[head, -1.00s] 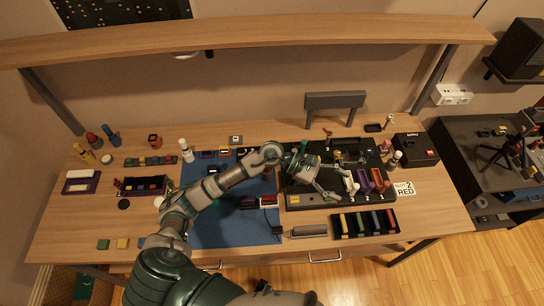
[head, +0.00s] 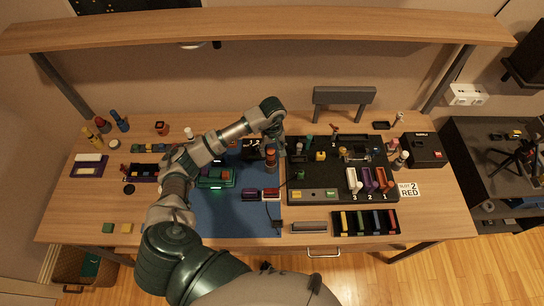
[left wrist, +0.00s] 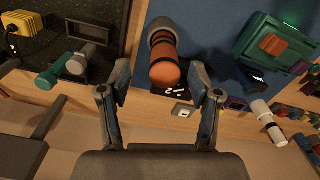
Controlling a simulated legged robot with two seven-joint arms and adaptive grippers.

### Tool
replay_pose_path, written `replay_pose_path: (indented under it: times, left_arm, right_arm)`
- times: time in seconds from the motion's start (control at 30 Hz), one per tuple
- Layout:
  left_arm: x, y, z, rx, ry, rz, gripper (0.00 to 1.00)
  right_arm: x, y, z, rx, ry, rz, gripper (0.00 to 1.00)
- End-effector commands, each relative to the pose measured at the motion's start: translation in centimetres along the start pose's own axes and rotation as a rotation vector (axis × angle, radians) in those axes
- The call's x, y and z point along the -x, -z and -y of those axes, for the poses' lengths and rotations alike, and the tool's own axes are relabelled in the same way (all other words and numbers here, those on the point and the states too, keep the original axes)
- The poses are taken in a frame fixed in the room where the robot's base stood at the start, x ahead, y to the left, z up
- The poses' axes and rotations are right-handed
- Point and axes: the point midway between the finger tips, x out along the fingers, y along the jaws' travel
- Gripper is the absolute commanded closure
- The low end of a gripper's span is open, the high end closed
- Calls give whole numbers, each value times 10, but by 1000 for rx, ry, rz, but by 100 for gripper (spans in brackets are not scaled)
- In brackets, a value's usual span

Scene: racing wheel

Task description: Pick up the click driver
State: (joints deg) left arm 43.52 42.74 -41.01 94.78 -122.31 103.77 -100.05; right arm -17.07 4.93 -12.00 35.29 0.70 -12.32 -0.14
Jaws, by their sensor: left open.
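An orange-and-grey cylindrical tool (head: 270,157), which looks like the click driver, stands near the right edge of the blue mat (head: 240,222). In the left wrist view the tool (left wrist: 165,60) shows its orange end towards me. My left gripper (head: 274,140) is at the far side of the tool in the head view. In the left wrist view the left gripper's open fingers (left wrist: 160,84) lie to either side of the orange end, with gaps. Contact is not visible. My right gripper is out of view.
A green device (head: 215,178) sits left of the tool on the mat. A black tray (head: 335,195) with several tools and coloured pieces lies to the right. Purple and red blocks (head: 261,194) lie nearer. A shelf (head: 260,32) spans the back. The mat's front is mostly clear.

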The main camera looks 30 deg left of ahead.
Motion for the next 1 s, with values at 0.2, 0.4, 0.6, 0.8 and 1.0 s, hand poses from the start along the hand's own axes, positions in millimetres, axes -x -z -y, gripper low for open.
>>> replay_pose_path:
  times: [0.2,0.4,0.6,0.8,1.0]
  left_arm:
    - [-20,2,2,2,-1,4,37]
    - [-48,1,2,3,0,8,37]
    - [-69,1,0,1,-1,3,37]
    - [-70,0,0,1,-1,0,37]
    - [-71,2,2,1,-2,2,82]
  right_arm:
    - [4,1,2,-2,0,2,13]
    - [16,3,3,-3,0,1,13]
    - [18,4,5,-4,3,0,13]
    - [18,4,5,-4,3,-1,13]
    - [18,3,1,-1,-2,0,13]
